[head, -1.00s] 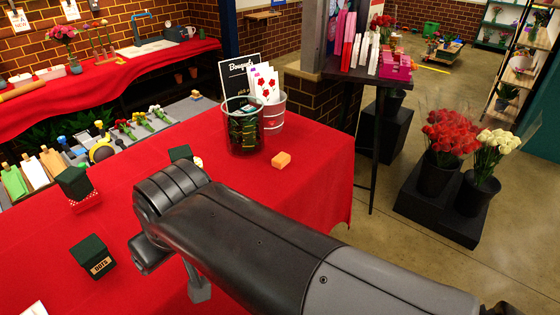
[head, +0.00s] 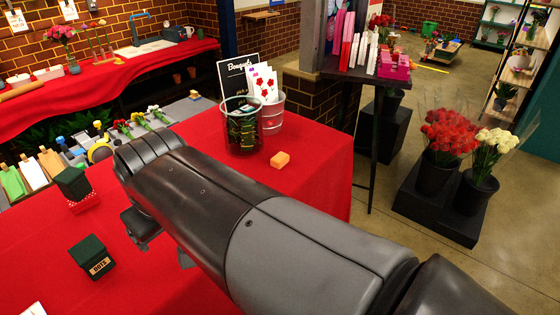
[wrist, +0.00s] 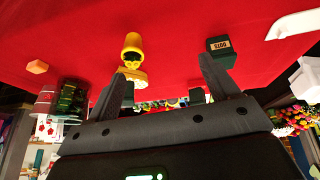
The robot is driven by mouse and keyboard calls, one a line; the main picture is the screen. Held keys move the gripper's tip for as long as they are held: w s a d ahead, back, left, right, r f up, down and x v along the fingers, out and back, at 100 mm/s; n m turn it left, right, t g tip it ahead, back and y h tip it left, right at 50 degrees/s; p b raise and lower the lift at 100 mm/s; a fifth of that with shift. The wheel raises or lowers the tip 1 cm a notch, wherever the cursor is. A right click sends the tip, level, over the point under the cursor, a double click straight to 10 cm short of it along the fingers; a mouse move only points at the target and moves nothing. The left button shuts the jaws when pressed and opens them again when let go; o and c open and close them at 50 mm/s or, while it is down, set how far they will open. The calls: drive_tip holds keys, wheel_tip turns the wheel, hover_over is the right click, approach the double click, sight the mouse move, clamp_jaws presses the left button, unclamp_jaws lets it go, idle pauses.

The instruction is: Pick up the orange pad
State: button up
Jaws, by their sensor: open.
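The orange pad (head: 280,160) is a small block lying flat on the red table, near its right edge, just in front of the glass jar. It also shows at the far left of the wrist view (wrist: 37,67), well to the side of the fingers. My gripper (wrist: 164,78) is open, with nothing between its fingertips. In the head view my arm hides most of the gripper.
A glass jar (head: 242,134) and a metal bucket (head: 273,115) with cards stand behind the pad. Dark green blocks (head: 92,257) (head: 73,183) sit at the left. The wrist view shows a yellow object (wrist: 132,46) and a dark block (wrist: 221,47) beyond the fingers.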

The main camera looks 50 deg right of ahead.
drive_tip(key=w+d+r+g+h, duration=0.1)
drive_tip(key=w+d+r+g, duration=0.1)
drive_tip(key=w+d, duration=0.65)
drive_tip(key=g+y, duration=0.2)
drive_tip(key=g, duration=0.1)
hover_over(280, 157)
wheel_tip(280, 157, down, 9)
drive_tip(key=shift+n, duration=0.3)
drive_tip(key=f, duration=0.5)
drive_tip(key=shift+s+a+f, duration=0.15)
drive_tip(key=shift+a, duration=0.05)
drive_tip(key=f, duration=0.5)
drive_tip(key=shift+w+d+f, duration=0.1)
drive_tip(key=shift+w+d, duration=0.1)
drive_tip(key=shift+d, duration=0.05)
drive_tip(key=c, duration=1.1)
